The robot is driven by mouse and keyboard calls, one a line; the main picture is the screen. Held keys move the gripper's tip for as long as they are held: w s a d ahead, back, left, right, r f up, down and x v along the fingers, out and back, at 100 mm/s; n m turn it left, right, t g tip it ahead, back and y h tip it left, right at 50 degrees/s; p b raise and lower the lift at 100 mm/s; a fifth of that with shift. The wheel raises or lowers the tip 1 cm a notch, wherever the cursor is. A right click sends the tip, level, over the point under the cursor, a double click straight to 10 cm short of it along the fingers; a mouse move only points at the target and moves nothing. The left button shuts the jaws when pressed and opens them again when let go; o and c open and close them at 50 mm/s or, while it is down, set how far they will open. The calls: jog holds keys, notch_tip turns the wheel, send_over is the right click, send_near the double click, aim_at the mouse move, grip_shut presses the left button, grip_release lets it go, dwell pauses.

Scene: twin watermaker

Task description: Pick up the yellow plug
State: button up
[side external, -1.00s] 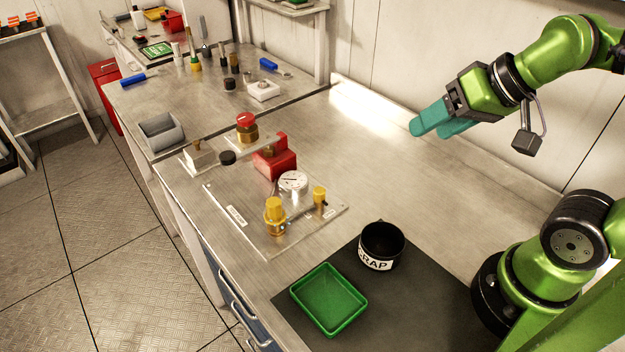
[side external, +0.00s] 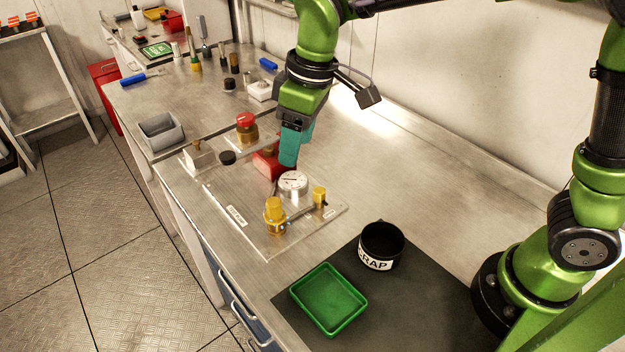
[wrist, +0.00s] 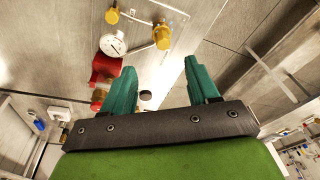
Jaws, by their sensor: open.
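Two yellow fittings stand on a clear plate (side external: 262,238): a larger yellow plug-like one (side external: 275,214) at the front and a smaller yellow one (side external: 319,196) to its right. A white dial gauge (side external: 292,183) sits behind them. In the wrist view the larger one (wrist: 162,38) is beyond the fingertips and the smaller one (wrist: 112,16) is further left. My gripper (side external: 290,157) points down with teal fingers above and behind the gauge, apart from both yellow fittings. In the wrist view my gripper (wrist: 158,68) has its fingers spread with nothing between them.
A red block (side external: 268,163) is close to my fingers. A red-capped brass fitting (side external: 246,126) and a black knob (side external: 228,157) stand to the left. A green tray (side external: 328,300) and a black scrap cup (side external: 382,242) are on the dark mat. The bench right of the plate is bare.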

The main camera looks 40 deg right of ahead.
aim_at(274, 201)
jog(key=w+a+f+n, duration=0.1)
jog(key=f, duration=0.4)
jog(key=w+a+f+n, duration=0.1)
jog(key=f, duration=0.4)
jog(key=w+a+f, duration=0.1)
jog(key=f, duration=0.4)
jog(key=shift+w+a+f+n, duration=0.2)
jog(key=shift+w+a+n, duration=0.1)
jog(key=shift+n, duration=0.1)
grip_shut()
